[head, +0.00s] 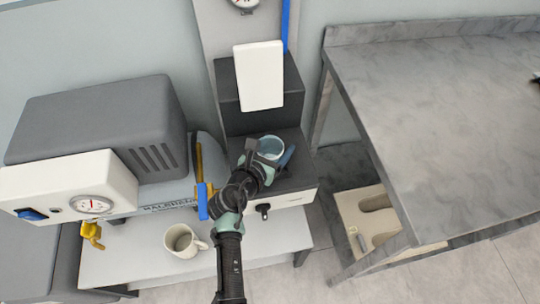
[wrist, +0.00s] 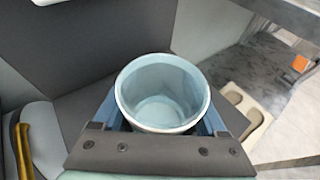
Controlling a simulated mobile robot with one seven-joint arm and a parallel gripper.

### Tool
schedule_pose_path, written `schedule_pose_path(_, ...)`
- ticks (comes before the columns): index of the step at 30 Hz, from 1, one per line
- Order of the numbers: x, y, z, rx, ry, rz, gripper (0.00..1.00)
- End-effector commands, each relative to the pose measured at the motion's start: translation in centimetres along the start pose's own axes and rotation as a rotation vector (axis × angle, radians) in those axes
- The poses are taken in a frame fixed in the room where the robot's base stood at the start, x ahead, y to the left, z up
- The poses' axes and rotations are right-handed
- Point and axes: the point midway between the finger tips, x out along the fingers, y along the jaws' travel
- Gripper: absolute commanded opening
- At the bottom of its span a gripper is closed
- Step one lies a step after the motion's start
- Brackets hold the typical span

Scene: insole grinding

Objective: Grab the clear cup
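The clear cup (head: 270,147) stands upright on the dark ledge of the machine. It looks pale blue and empty, and I see into its open top in the wrist view (wrist: 163,88). My gripper (head: 268,156) reaches it from the front, with one finger on each side of the cup. In the wrist view the blue fingers (wrist: 163,112) flank the cup closely, and its rim overlaps their inner edges. I cannot tell whether they touch its wall. The lower part of the cup is hidden.
A beige mug (head: 181,241) stands on the white table (head: 130,262) at lower left. A grey machine (head: 100,125) with a gauge is at left. A white panel (head: 259,75) rises behind the cup. A grey stone-topped table (head: 440,110) is at right, above a beige box (head: 355,218).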

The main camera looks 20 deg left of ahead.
Motion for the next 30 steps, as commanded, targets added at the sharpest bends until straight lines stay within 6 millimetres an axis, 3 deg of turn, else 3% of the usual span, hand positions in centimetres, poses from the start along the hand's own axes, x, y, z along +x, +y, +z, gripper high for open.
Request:
schedule_pose_path(1, 0.0, 0.0, 0.0, 0.0, 0.0, 0.0, 0.41)
schedule_pose_path(5, 0.0, 0.0, 0.0, 0.0, 0.0, 0.0, 0.17)
schedule_pose_path(6, 0.0, 0.0, 0.0, 0.0, -0.001, 0.0, 0.15)
schedule_pose_path(20, -0.3, 0.0, 0.7, 0.001, -0.002, 0.0, 0.15)
schedule_pose_path(30, -1.4, 0.1, 3.5, 0.002, -0.003, 0.0, 0.15)
